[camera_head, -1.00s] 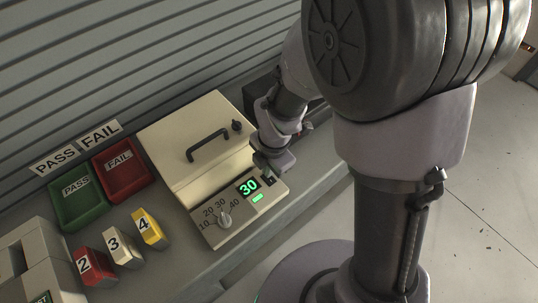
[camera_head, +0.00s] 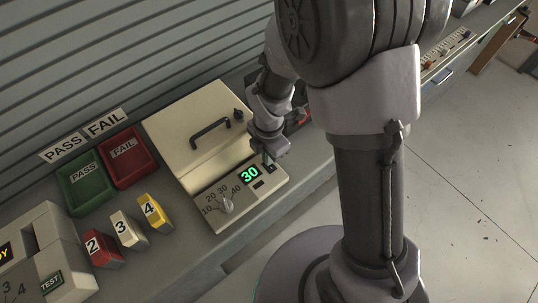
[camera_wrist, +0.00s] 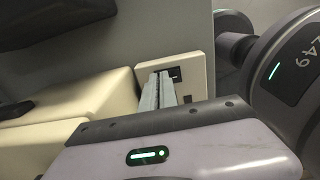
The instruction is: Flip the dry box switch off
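The dry box (camera_head: 196,128) is a cream box with a black handle on its lid, standing on the grey bench. Its front panel has a dial (camera_head: 227,205) marked 10 to 40, a display (camera_head: 250,174) reading 30 in green, and a dark, unlit bar (camera_head: 258,184) below it. The switch is at the panel's right end, partly hidden by my gripper (camera_head: 268,160). In the wrist view a black switch plate (camera_wrist: 175,73) shows just beyond my gripper's fingers (camera_wrist: 164,82). The fingers are together with nothing between them; I cannot tell whether they touch the switch.
A green PASS tray (camera_head: 85,188) and a red FAIL tray (camera_head: 125,155) lie left of the box. Blocks numbered 2 (camera_head: 103,248), 3 (camera_head: 128,230) and 4 (camera_head: 154,213) stand in front of them. A tester (camera_head: 50,255) is at the lower left.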

